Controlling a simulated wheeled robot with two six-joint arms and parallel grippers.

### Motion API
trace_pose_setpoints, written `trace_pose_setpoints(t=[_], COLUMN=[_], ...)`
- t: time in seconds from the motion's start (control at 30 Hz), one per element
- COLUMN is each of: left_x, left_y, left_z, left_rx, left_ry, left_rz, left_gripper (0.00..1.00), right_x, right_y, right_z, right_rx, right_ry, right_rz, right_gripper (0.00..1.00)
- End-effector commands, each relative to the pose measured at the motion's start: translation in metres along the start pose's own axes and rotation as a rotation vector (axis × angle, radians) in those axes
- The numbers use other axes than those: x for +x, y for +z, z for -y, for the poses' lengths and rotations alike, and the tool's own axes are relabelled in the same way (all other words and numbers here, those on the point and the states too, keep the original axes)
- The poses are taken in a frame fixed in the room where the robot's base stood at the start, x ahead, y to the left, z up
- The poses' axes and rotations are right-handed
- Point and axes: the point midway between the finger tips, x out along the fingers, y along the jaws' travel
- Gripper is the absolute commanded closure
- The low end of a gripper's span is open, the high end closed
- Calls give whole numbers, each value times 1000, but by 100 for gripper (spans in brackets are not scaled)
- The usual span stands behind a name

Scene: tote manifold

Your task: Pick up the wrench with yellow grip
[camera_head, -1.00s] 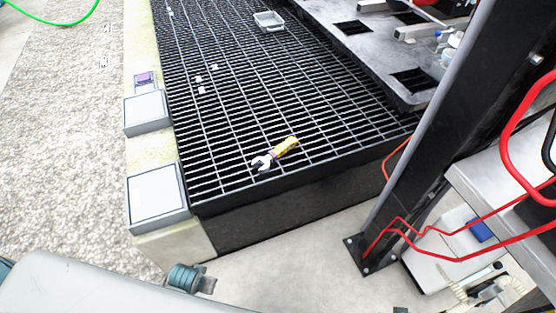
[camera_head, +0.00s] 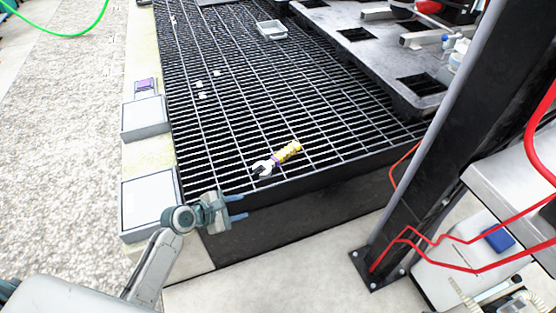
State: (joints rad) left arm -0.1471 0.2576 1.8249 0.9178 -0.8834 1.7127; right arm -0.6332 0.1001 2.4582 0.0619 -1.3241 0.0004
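The wrench (camera_head: 277,159) lies on the black grating (camera_head: 322,160) near its front edge. Its open silver jaw points to the lower left and its yellow grip to the upper right. My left gripper (camera_head: 240,207) is at the grating's front left corner, to the lower left of the wrench and apart from it. Its two bluish fingers point right with a gap between them and nothing in it. My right gripper is not in view.
Two grey-framed white panels (camera_head: 150,202) sit along the pale left border. A black post (camera_head: 425,150) with red cables stands at the right. A small grey tray (camera_head: 271,29) and a dark slotted plate (camera_head: 385,60) are farther back. The grating around the wrench is mostly clear.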

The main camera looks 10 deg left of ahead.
Motion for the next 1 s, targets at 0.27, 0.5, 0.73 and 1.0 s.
trace_pose_setpoints(t=[0.27, 0.5, 0.73, 1.0], left_x=[19, 45, 73, 103], left_y=[-12, -11, -8, 0], left_z=[-64, -75, -79, -78], left_rx=[-576, -656, -651, -651], left_ry=[115, 129, 126, 125], left_rz=[136, 160, 157, 159], left_gripper=[61, 61, 61, 61], right_x=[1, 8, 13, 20], right_y=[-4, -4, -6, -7], right_z=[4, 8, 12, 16], right_rx=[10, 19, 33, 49], right_ry=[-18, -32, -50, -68], right_rz=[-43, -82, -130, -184], right_gripper=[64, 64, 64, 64])
